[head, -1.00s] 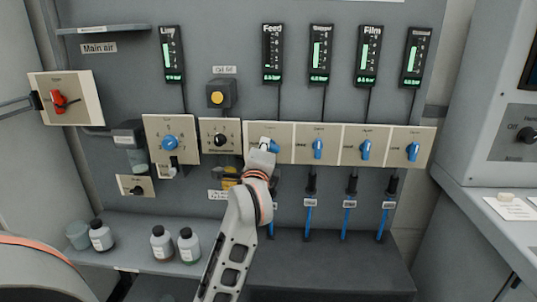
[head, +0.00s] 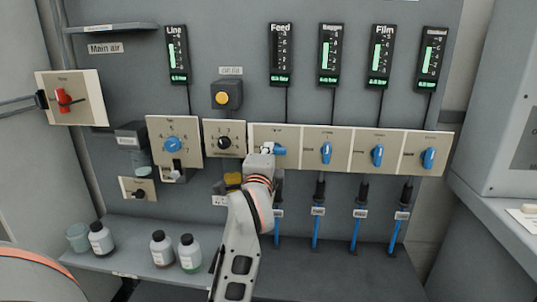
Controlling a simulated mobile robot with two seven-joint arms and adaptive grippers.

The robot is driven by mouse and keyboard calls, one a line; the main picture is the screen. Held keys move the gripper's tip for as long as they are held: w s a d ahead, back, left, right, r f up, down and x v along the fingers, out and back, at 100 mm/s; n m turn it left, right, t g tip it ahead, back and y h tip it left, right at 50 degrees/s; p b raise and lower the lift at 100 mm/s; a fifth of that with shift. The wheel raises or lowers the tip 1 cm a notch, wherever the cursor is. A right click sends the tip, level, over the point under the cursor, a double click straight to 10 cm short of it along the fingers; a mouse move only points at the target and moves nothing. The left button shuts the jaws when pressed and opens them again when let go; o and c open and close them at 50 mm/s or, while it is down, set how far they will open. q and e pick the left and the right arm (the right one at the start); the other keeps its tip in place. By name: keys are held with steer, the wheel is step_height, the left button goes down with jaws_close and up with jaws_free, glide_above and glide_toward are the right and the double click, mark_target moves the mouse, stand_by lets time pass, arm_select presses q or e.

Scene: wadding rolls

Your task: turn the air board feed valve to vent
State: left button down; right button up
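The feed valve is the leftmost panel of the row of valves, below the Feed gauge (head: 281,55). Its blue handle (head: 280,151) lies about sideways, while the neighbouring blue handles stand near upright. My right gripper (head: 267,150) is at the handle's left part, with its pale fingertips against or just in front of it. The fingers cover part of the handle, so I cannot tell whether they are closed on it. The Feed gauge shows no tall green bar, unlike the gauges beside it. My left gripper is out of view; part of my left arm shows at lower left.
A red main air valve (head: 64,100) is at left. A Line regulator (head: 172,145), a black knob (head: 224,142) and a yellow button (head: 221,98) sit left of the feed valve. Several bottles, including a brown one (head: 162,250), stand on the lower shelf (head: 130,262).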

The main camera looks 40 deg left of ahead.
steer(key=shift+f, duration=0.1)
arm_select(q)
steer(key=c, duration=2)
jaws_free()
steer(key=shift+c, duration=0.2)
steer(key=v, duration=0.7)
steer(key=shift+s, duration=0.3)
arm_select(e)
steer(key=shift+s+f, duration=0.2)
steer(key=shift+s, duration=0.05)
